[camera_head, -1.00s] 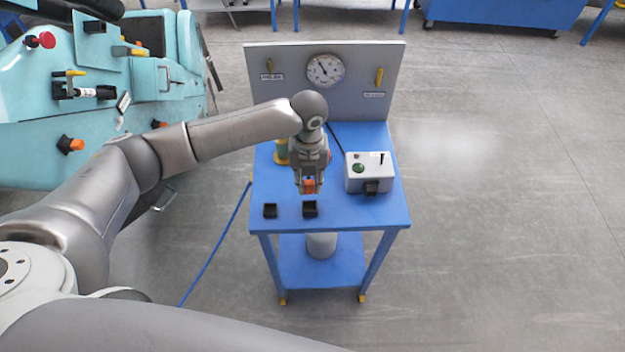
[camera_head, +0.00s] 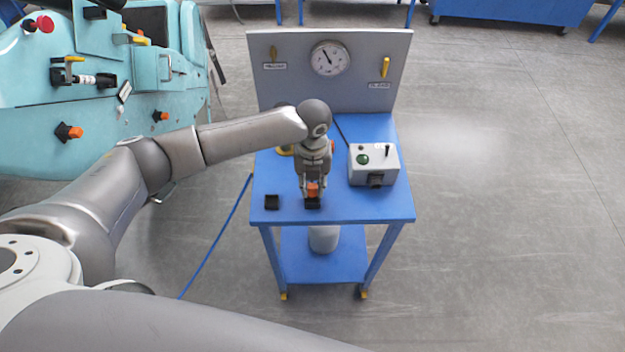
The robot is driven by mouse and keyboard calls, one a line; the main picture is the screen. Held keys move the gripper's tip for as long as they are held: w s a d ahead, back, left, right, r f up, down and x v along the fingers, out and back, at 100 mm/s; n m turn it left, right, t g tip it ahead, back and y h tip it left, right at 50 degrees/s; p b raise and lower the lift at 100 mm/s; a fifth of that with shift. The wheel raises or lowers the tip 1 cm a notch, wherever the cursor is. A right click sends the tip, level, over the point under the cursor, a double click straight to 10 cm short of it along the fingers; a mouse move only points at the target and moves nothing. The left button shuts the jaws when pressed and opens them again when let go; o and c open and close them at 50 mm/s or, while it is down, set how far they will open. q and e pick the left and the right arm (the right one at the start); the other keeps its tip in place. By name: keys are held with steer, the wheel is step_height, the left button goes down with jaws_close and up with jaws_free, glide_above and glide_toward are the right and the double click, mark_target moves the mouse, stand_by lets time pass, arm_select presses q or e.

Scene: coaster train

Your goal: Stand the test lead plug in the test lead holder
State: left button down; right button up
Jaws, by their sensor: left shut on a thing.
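The test lead plug (camera_head: 313,189), an orange piece, is between the fingertips of my left gripper (camera_head: 312,191), which is shut on it. The gripper points down over the front part of the blue cart. A black holder (camera_head: 312,204) sits right below the plug on the cart top, and the two appear to meet; I cannot tell how far the plug is inside. A second black holder (camera_head: 271,202) stands to the left, empty as far as I see. My right gripper is not in view.
The blue cart top (camera_head: 350,205) carries a grey box (camera_head: 374,165) with a green button at the right. A grey back panel (camera_head: 290,85) with a round gauge (camera_head: 330,58) stands behind. Teal machinery (camera_head: 60,130) is at the left. The floor at right is clear.

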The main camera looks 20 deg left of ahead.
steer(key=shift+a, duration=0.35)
arm_select(q)
steer(key=shift+p, duration=0.3)
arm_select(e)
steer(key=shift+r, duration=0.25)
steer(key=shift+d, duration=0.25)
arm_select(q)
steer(key=shift+p, duration=0.45)
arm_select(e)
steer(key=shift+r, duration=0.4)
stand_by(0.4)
arm_select(q)
steer(key=shift+f, duration=0.25)
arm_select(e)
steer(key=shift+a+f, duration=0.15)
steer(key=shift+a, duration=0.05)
arm_select(q)
steer(key=shift+f+b, duration=0.95)
steer(key=shift+f, duration=0.4)
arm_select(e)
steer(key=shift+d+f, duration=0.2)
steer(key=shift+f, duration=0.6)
arm_select(q)
steer(key=c, duration=1.2)
jaws_free()
steer(key=shift+o, duration=0.2)
